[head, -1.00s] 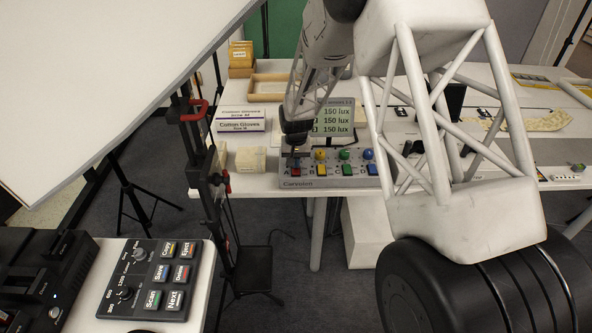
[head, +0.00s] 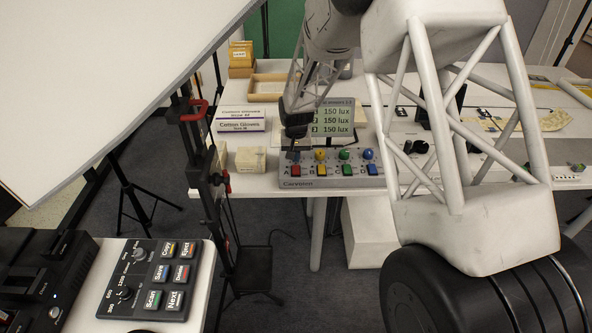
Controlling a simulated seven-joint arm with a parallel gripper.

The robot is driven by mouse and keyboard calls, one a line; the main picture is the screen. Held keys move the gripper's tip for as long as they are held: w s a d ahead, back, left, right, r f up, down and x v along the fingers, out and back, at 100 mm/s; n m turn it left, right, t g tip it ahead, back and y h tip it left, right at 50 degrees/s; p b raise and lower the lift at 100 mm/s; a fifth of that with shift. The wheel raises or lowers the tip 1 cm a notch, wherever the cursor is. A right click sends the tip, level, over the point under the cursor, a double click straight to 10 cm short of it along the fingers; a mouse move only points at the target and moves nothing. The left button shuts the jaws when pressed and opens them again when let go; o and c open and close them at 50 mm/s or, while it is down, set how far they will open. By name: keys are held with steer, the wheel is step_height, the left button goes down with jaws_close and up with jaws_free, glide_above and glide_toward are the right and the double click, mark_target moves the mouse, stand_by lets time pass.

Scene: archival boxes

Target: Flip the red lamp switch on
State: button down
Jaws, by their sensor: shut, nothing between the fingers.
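The grey control box (head: 330,183) stands on the white table in the head view. It carries a row of coloured controls: red, yellow, green and blue. The red square control (head: 295,170) is at the left end, above the letter A. The round tops behind the yellow, green and blue squares are visible; the one behind the red square is hidden by my gripper. My gripper (head: 296,150) is shut and empty, pointing down just behind and above the red square. I cannot tell whether it touches the box. A screen (head: 334,118) behind shows several "150 lux" lines.
Cotton gloves boxes (head: 240,123) and small pale boxes (head: 251,160) stand left of the control box. A wooden tray (head: 273,88) lies behind. A dark stand with a red clamp (head: 194,110) rises at the table's left edge. A black button panel (head: 150,279) is at the front left.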

mark_target(296, 167)
steer(key=shift+r, duration=2)
steer(key=shift+r, duration=0.1)
steer(key=shift+s+d+r, duration=0.1)
steer(key=shift+r, duration=0.1)
steer(key=s+d+r+t, duration=0.1)
steer(key=s+d+r, duration=0.4)
steer(key=s+r, duration=0.5)
steer(key=s+d+r, duration=0.6)
steer(key=s+r, duration=0.4)
steer(key=s, duration=0.1)
steer(key=s+d+r, duration=0.2)
steer(key=s, duration=1)
steer(key=s+d+r+t, duration=0.1)
steer(key=s+d, duration=0.2)
steer(key=s, duration=1)
steer(key=shift+s+d+r+t, duration=0.25)
steer(key=shift+d+r+t, duration=0.05)
steer(key=shift+d+r, duration=0.05)
steer(key=shift+w, duration=0.1)
